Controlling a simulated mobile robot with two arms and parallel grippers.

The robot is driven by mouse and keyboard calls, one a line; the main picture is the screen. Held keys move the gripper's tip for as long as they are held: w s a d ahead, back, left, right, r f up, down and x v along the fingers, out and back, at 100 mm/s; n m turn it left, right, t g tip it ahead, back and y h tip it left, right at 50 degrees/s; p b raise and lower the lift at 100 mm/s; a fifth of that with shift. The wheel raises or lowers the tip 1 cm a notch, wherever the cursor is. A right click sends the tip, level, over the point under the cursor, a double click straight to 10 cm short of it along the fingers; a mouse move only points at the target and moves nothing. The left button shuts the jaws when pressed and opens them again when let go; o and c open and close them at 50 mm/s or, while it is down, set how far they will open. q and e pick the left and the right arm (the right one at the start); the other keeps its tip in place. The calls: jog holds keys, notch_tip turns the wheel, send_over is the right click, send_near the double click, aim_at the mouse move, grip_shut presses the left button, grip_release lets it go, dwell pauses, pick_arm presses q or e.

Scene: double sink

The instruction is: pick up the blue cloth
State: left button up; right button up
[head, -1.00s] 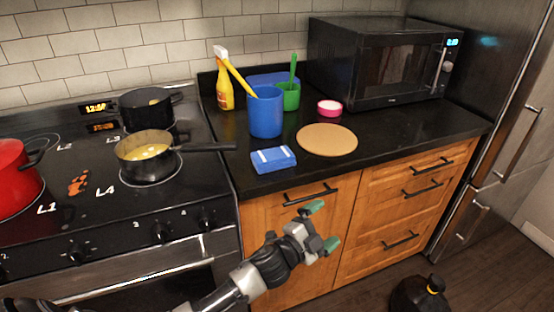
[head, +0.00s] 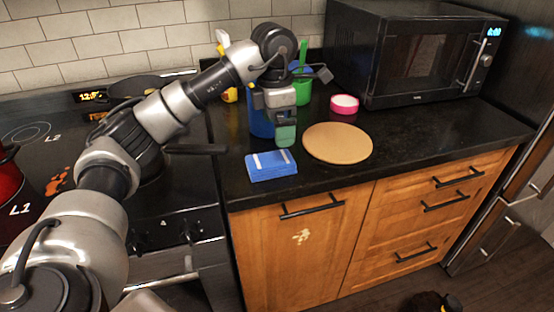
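The blue cloth (head: 270,169), folded with white stripes, lies flat near the front edge of the black counter, just right of the stove. My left gripper (head: 286,137) points down above the counter, slightly up and right of the cloth in the picture. Its green fingertip area shows edge-on, so I cannot tell whether the fingers are apart. It appears apart from the cloth. My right gripper is not in view.
A round tan board (head: 338,143) lies right of the cloth. Behind my gripper stand a blue container (head: 260,121) and a green cup (head: 301,91). A pink-rimmed bowl (head: 344,103) and a black microwave (head: 415,55) are farther back. The stove (head: 170,205) is left.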

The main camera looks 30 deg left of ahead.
aim_at(271, 159)
pick_arm(q)
jog(key=shift+a+r+y, duration=0.1)
jog(key=shift+a+y, duration=0.2)
jog(key=shift+a, duration=0.25)
notch_tip(271, 159, down, 5)
jog(key=shift+s+a+f, duration=0.1)
jog(key=shift+s, duration=0.05)
jog(key=f, duration=0.5)
jog(key=shift+s, duration=0.25)
jog(key=c, duration=1)
jog(key=shift+r, duration=0.1)
notch_tip(271, 159, up, 4)
jog(key=shift+w+r, duration=0.1)
jog(key=shift+r, duration=0.05)
jog(key=shift+w+d+r, duration=0.7)
jog(key=shift+w+r, duration=0.4)
jog(key=shift+w, duration=0.7)
jog(key=shift+w+d+r, duration=0.7)
jog(key=shift+w+r, duration=0.35)
jog(key=shift+w, duration=0.75)
jog(key=shift+w+d+r, duration=0.7)
jog(key=shift+w+r, duration=0.4)
jog(key=shift+w, duration=0.7)
